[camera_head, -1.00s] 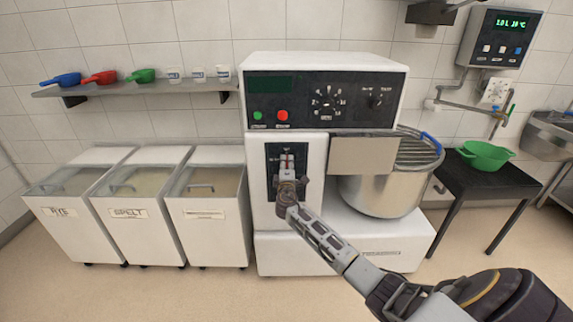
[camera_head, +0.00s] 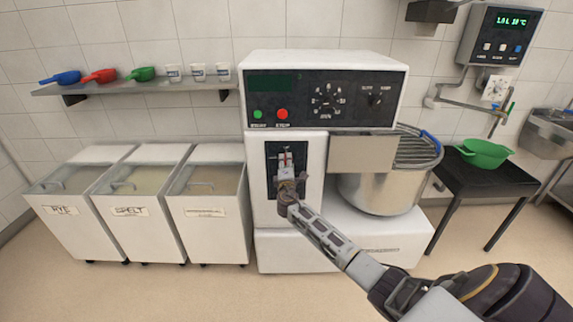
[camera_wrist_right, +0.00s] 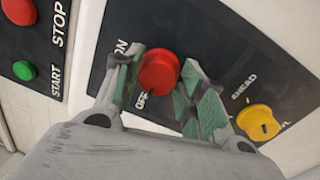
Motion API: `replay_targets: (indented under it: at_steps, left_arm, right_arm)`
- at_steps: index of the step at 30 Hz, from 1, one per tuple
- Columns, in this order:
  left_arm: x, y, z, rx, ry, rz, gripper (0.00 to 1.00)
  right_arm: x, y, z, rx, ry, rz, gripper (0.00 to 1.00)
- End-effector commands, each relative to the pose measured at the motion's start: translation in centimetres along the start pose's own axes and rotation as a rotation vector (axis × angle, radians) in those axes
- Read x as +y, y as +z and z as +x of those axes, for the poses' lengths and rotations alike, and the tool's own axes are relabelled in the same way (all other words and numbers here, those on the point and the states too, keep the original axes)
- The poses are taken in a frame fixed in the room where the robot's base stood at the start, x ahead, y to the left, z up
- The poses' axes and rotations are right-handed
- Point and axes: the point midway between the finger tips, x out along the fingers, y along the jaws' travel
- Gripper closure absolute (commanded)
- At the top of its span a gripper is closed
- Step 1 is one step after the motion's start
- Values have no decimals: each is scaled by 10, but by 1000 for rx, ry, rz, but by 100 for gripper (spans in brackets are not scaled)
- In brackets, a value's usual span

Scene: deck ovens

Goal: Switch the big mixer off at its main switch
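The big mixer (camera_head: 320,60) is a white machine with a steel bowl (camera_head: 385,192). Its main switch is a red round knob (camera_wrist_right: 158,72) on a black plate (camera_head: 272,190), with ON and OFF lettering beside it in the right wrist view. I cannot tell which way the knob points. My right gripper (camera_head: 286,170) is in front of this plate. In the right wrist view its fingers (camera_wrist_right: 160,85) are apart, one on each side of the knob, with dark plate showing between them; contact is unclear. My left gripper is out of view.
A yellow knob (camera_wrist_right: 257,122) is close beside the right finger. Green START (camera_head: 257,114) and red STOP (camera_head: 282,114) buttons are above. Flour bins (camera_head: 205,228) stand left; a black table (camera_head: 487,185) with a green bowl (camera_head: 486,153) stands right.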

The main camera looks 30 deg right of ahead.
Motion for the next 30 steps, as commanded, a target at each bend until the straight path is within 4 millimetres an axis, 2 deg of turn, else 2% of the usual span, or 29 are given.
replay_targets:
  at_steps: [1,3,17,23,30]
  left_arm:
    - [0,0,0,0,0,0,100]
    - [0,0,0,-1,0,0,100]
    - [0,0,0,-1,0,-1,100]
    - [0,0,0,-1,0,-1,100]
    - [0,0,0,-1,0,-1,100]
  right_arm:
    - [0,0,0,0,0,0,49]
    - [0,0,0,0,0,1,42]
    - [1,0,-2,0,1,2,42]
    - [0,0,-12,1,1,3,42]
    - [0,0,-34,1,0,2,42]
